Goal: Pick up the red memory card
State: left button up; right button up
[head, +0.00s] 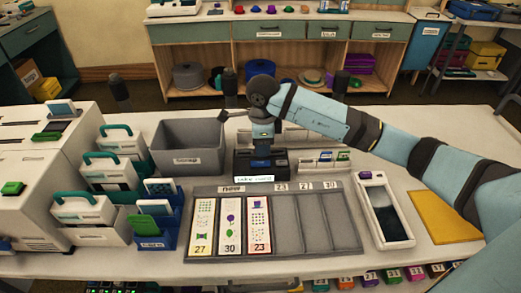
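My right gripper (262,140) points down over a black device (249,164) with a lit display in the middle of the table. Its fingers are small and dark here, and I cannot tell whether they are open or shut or hold anything. The gripper covers part of the device's top. I cannot make out a red memory card for certain. Small coloured numbered pieces (416,273) line the front below the table edge, too small to identify. My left gripper is not in view.
A grey tray (345,232) with three printed cards lies in front of the device. A grey scrap bin (188,160) and white boxes with teal handles (87,210) stand left. A white handheld device (384,215) and a yellow folder (440,216) lie right.

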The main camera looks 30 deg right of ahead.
grip_shut()
jog(key=shift+r, duration=0.1)
notch_tip(320, 180, up, 20)
jog(key=p, duration=0.1)
dwell(0.5)
